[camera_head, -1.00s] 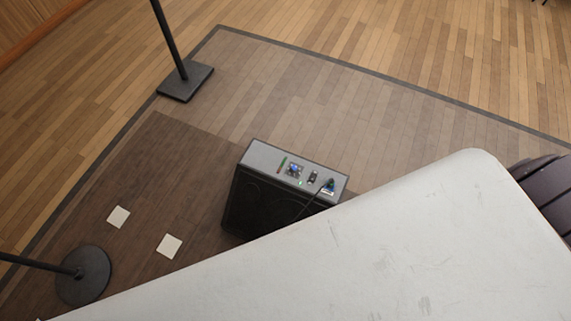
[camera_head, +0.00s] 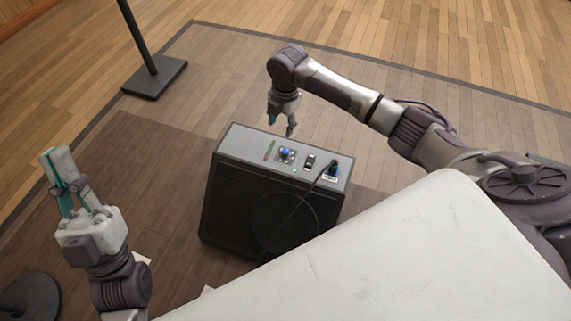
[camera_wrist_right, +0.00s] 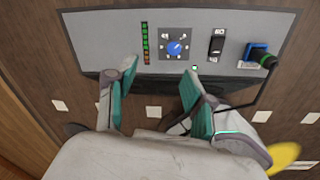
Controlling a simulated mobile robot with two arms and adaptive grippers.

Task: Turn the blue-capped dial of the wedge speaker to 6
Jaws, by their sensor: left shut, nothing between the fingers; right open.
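The wedge speaker (camera_head: 262,200) is a black box with a grey top panel, standing on the floor. Its blue-capped dial (camera_head: 286,153) sits on a dark plate; in the right wrist view the dial (camera_wrist_right: 174,47) has marks around it, too small to read surely. My right gripper (camera_head: 282,122) hangs just beyond the panel's far edge, pointing down, apart from the dial. In its wrist view the gripper's teal-lined fingers (camera_wrist_right: 158,88) are spread, with nothing between them, and the dial lies beyond them. My left gripper (camera_head: 60,182) is shut and empty, raised left of the speaker.
The panel also has a green-red level strip (camera_wrist_right: 146,43), a black switch (camera_wrist_right: 217,44) and a blue plug (camera_wrist_right: 258,53) with a black cable. A stand base (camera_head: 155,77) is at the upper left. A white surface (camera_head: 400,260) covers the lower right. Floor beyond the speaker is clear.

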